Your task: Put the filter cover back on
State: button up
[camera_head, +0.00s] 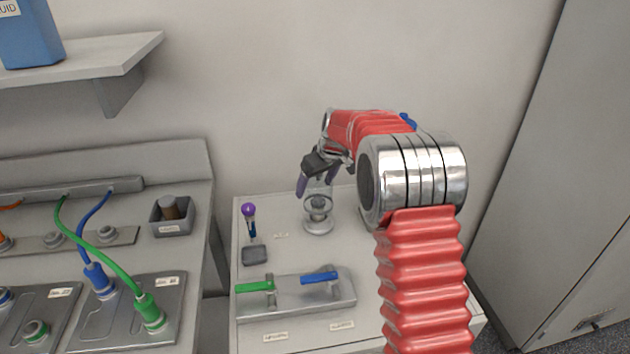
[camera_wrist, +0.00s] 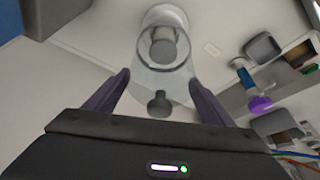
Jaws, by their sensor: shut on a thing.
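My gripper (camera_head: 317,186) has dark purple fingers and is at the back of the white bench top; it also shows in the wrist view (camera_wrist: 158,92). It is shut on the filter cover (camera_wrist: 180,88), a clear, glassy piece with a dark knob between the fingers. The round silver filter housing (camera_head: 318,226) stands on the bench just below the fingers; it also shows in the wrist view (camera_wrist: 164,15). The cover overlaps the housing in the picture. I cannot tell whether they touch or how the cover is seated.
A purple-topped tool (camera_head: 249,211) stands in a dark holder (camera_head: 254,255) left of the housing. A plate with green and blue valve handles (camera_head: 297,295) lies in front. A cabled bench (camera_head: 190,250) is at left, a wall behind, a tall cabinet (camera_head: 560,180) at right.

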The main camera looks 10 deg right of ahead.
jog(key=shift+f, duration=3.2)
jog(key=shift+f, duration=0.2)
jog(key=o, duration=1.2)
jog(key=shift+o, duration=0.5)
jog(key=shift+r, duration=0.15)
jog(key=shift+r, duration=3.35)
jog(key=shift+c, duration=0.4)
